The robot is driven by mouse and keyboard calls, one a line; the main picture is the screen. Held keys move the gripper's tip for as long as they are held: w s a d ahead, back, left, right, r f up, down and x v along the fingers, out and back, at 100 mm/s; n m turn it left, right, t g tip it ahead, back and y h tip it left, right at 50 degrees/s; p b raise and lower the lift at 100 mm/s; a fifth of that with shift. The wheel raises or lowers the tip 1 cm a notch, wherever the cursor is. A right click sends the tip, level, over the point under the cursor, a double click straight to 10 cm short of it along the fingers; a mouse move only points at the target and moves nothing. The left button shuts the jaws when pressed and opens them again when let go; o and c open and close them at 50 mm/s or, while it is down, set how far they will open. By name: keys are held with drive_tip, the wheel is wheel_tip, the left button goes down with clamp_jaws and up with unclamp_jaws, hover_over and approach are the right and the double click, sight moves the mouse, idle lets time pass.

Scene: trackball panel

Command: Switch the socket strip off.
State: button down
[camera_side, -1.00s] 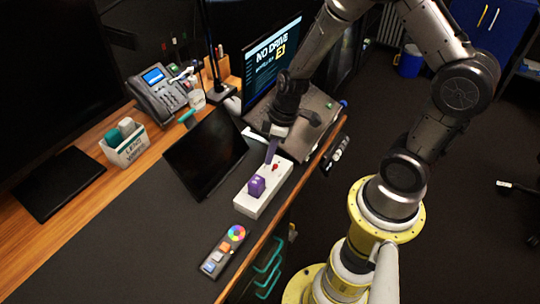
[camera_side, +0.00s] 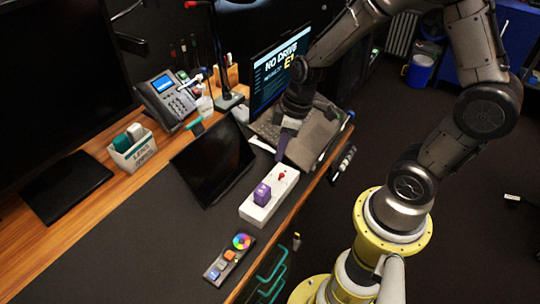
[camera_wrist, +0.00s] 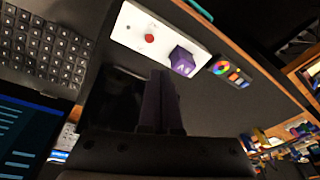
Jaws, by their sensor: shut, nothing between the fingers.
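The white socket strip (camera_side: 255,214) lies on the dark desk mat near the desk's front edge. A purple block-shaped plug (camera_side: 262,194) stands in it, and a small red switch (camera_side: 281,175) sits towards its far end. The wrist view shows the strip (camera_wrist: 128,24), the red switch (camera_wrist: 150,38) and the purple plug (camera_wrist: 183,62). My gripper (camera_side: 280,157) is shut and empty, its purple fingers just beyond the strip's far end, apart from the switch. In the wrist view my fingers (camera_wrist: 160,75) point towards the strip. I cannot tell the switch's position.
A laptop (camera_side: 318,135) stands behind my gripper, and a dark tablet (camera_side: 212,160) leans left of the strip. A small control panel with a colour wheel (camera_side: 242,241) lies nearer the front. The mat left of the panel is clear.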

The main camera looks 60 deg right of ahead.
drive_tip(key=shift+s+d+r, duration=0.25)
drive_tip(key=shift+s+r, duration=0.95)
drive_tip(key=shift+s, duration=0.05)
wheel_tip(320, 180, up, 7)
drive_tip(key=a+n+t, duration=0.1)
drive_tip(key=t, duration=0.1)
drive_tip(key=s+r+m+t+h, duration=0.1)
drive_tip(key=s+r+m, duration=0.5)
drive_tip(key=s, duration=0.5)
drive_tip(key=shift+r+t+h, duration=0.3)
drive_tip(key=shift+r+h, duration=0.1)
drive_tip(key=shift+r, duration=0.55)
